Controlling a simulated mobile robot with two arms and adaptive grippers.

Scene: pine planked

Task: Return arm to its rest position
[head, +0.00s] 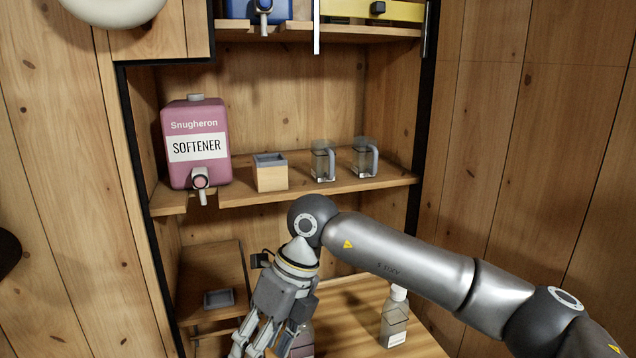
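My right arm (400,255) comes in from the right and bends down at a dark round joint. My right gripper (262,343) hangs from it, pointing down and slightly left, in front of the lower shelf area. Its fingertips are cut off by the bottom edge, so I cannot tell whether it is open or shut. A pinkish object (303,342) shows just to the right of the fingers, partly hidden; I cannot tell whether they touch. My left gripper is not in view.
The middle shelf (330,190) holds a pink softener dispenser (196,142), a wooden box (270,172) and two clear cups (323,161). A white-capped bottle (394,318) stands on the lower wooden surface (345,310), below my arm. A grey tray (218,298) sits at lower left.

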